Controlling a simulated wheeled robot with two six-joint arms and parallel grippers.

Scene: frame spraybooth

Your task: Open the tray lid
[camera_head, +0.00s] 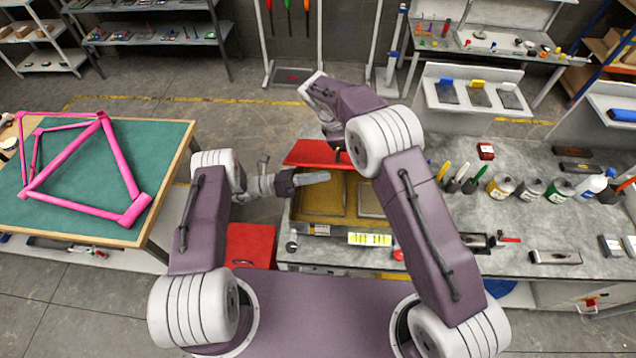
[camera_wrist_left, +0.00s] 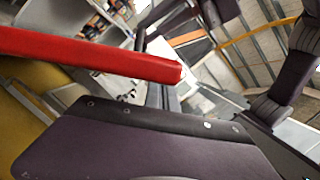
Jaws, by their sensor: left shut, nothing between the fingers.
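The tray (camera_head: 297,215) is an open yellowish box on the grey workbench, and its inside shows. Its red lid (camera_head: 308,152) stands raised along the tray's far side. My left gripper (camera_head: 318,178) is shut and empty, over the tray's left part just in front of the lid. In the left wrist view the red lid (camera_wrist_left: 90,55) crosses the upper left as a thick bar, close to my purple gripper body and the yellow tray inside. My right gripper (camera_head: 328,122) is above and behind the lid; its fingers are too unclear to read.
Bottles (camera_head: 530,188) and brushes in holders stand on the bench to the right. A yellow-striped label (camera_head: 370,239) is on the tray's front. A red box (camera_head: 250,245) is at the lower left. A pink frame (camera_head: 80,170) lies on the green-topped table at left.

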